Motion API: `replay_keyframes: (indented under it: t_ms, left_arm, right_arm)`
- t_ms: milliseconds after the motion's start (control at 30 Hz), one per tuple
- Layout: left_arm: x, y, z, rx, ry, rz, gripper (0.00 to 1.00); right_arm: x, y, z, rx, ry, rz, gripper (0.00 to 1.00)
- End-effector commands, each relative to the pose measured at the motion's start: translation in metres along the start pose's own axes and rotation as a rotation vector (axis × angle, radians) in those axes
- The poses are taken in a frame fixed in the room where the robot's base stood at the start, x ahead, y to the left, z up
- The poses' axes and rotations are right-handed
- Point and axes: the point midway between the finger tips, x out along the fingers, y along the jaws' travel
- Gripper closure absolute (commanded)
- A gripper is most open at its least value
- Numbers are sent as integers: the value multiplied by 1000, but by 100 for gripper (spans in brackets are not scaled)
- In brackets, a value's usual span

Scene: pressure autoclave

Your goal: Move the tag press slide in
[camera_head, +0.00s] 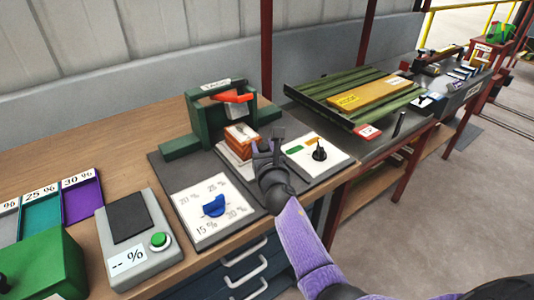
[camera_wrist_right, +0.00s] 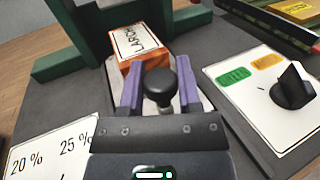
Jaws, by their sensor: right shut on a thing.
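The tag press (camera_head: 196,115) is a dark green frame with an orange-red part in its opening. In front of it lies the press slide (camera_head: 226,162), a pale metal plate carrying an orange-brown wood block (camera_head: 240,143). In the right wrist view the block (camera_wrist_right: 138,42) has a white label reading LARCH. A black knob (camera_wrist_right: 160,88) stands at the slide's near end. My right gripper (camera_head: 262,148) has its two purple fingers on either side of this knob, shut on it. The block sits just beyond the fingertips, outside the press opening. My left gripper is not in view.
A white dial panel with a blue knob (camera_head: 214,207) lies in front of the slide. A panel with a black knob (camera_head: 319,152) lies to the right. A grey moisture meter (camera_head: 140,240) and coloured trays (camera_head: 82,200) stand left. Green slats (camera_head: 340,92) lie on the farther bench.

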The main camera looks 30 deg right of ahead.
Motion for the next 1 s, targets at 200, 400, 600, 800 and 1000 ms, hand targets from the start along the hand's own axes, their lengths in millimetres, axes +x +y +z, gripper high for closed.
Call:
replay_keyframes:
  t_ms: [200, 400, 600, 800, 1000]
  left_arm:
    - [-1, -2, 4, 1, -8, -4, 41]
    - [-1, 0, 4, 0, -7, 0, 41]
    - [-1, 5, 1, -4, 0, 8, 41]
    - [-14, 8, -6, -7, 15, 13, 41]
    - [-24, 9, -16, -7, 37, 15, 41]
  right_arm:
    - [0, 1, 3, 2, -5, 3, 53]
    - [0, 1, 2, 2, -4, 2, 22]
    - [0, 0, 2, 2, -3, 2, 22]
    - [-27, 0, 5, 0, -2, 2, 22]
    - [-73, 1, 3, 2, -2, 3, 22]
